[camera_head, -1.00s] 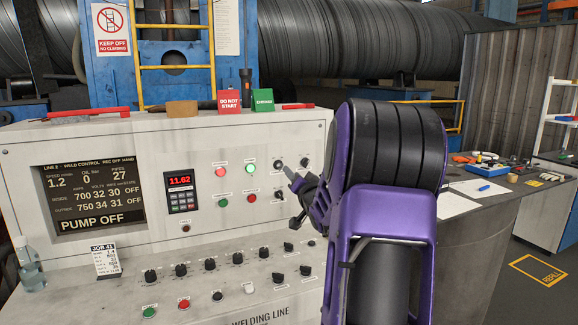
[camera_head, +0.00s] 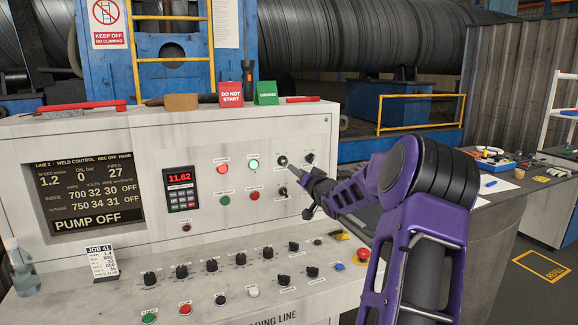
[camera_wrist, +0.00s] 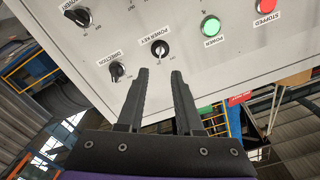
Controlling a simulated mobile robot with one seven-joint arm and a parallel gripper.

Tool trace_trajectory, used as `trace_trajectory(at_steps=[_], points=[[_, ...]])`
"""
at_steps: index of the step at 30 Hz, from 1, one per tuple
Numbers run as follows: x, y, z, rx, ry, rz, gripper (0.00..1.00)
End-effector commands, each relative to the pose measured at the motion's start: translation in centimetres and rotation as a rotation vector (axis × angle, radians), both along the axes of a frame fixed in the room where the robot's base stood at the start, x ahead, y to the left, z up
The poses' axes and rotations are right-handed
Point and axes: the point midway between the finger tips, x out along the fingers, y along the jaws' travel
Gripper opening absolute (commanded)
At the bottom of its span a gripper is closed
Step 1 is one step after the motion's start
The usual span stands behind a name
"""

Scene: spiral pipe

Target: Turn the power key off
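The power key (camera_wrist: 159,49) is a small silver key in a round black switch on the white panel, labelled POWER KEY. In the head view the power key (camera_head: 282,160) is at the upper right of the panel, beside the lit green POWER lamp (camera_head: 254,163). My gripper (camera_wrist: 160,74) is open and empty in the wrist view, its two dark fingers pointing at the panel with the key just beyond the tips. In the head view my gripper (camera_head: 297,169) is close to the key, at its lower right. I cannot tell whether they touch.
The black DIRECTION knob (camera_wrist: 117,71) is beside the key. The red STOPPED lamp (camera_wrist: 265,7) is past the green POWER lamp (camera_wrist: 210,27). The sloping desk carries several black knobs and a red emergency button (camera_head: 362,255). The screen (camera_head: 84,194) reads PUMP OFF.

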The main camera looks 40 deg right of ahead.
Motion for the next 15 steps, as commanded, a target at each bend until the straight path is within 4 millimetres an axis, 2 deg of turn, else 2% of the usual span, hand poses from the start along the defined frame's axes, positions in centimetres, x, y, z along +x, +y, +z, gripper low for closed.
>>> trace_trajectory(at_steps=[1,6,15], points=[[1.1,-0.2,0.0,0.001,-0.003,0.002,0.35],[4.1,-0.9,0.0,0.001,-0.001,0.002,0.35],[7.1,-1.6,0.0,0.001,-0.001,0.001,0.35]])
